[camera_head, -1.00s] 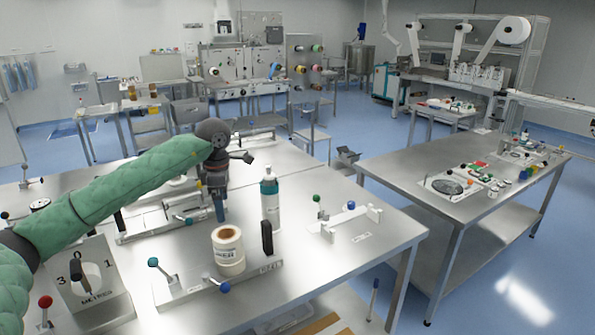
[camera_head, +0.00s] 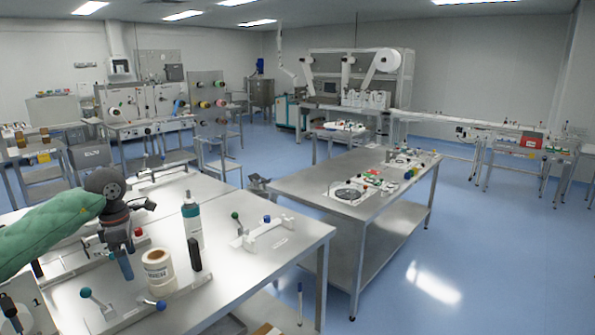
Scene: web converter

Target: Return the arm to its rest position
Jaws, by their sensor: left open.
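My left arm, in a green padded sleeve, comes in from the left edge over the near steel table (camera_head: 262,277). My left gripper (camera_head: 124,262) hangs below its dark round wrist joint, pointing down at the table. It is open, and nothing shows between its fingers. It is left of a roll of cream tape (camera_head: 158,268) and a white-and-teal bottle (camera_head: 192,222), apart from both as far as I can see. My right gripper is not in view.
A black upright post (camera_head: 194,254) and blue-knobbed levers stand near the tape roll. A white bracket (camera_head: 263,233) is on the table's right part. A second steel table (camera_head: 300,186) holds small parts. Blue floor (camera_head: 470,240) is clear at right.

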